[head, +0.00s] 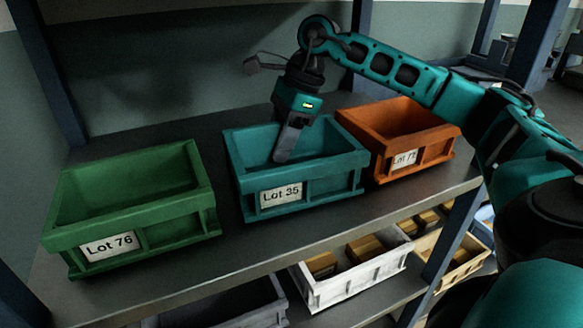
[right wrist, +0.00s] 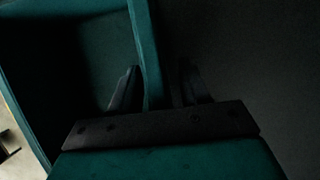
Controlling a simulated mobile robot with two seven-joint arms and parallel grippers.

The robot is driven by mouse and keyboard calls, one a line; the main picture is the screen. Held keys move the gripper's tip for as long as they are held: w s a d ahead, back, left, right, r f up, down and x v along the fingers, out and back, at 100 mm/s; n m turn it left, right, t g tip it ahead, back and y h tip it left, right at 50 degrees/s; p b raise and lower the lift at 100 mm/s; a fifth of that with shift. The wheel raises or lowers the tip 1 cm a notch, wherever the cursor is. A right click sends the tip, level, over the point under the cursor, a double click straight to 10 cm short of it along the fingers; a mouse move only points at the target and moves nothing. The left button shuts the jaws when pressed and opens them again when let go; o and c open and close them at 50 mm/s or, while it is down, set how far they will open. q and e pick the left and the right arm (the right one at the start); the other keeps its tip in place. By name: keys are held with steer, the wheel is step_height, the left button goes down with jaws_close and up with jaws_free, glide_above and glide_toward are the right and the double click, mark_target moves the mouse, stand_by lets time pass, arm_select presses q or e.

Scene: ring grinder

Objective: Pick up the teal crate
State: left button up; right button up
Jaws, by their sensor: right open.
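The teal crate (head: 340,168), labelled "Lot 35", stands upright on the shelf between a green and an orange crate. It looks empty. My right gripper (head: 284,153) reaches down at its back wall, with one finger showing inside the crate. In the right wrist view, the teal crate's wall (right wrist: 147,45) runs between the two open fingers of my right gripper (right wrist: 155,88). The fingers straddle the wall; whether either touches it is too dark to tell. My left gripper is not in view.
A green crate (head: 130,220) labelled "Lot 76" stands to the left, and an orange crate (head: 420,165) close to the right. The shelf (head: 235,250) is bare in front. A lower shelf holds a white bin (head: 350,285) with brown boxes. A blue post (head: 455,235) stands at the front right.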

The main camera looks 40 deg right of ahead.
jaws_close()
stand_by(0.3)
steer(key=shift+r, duration=0.2)
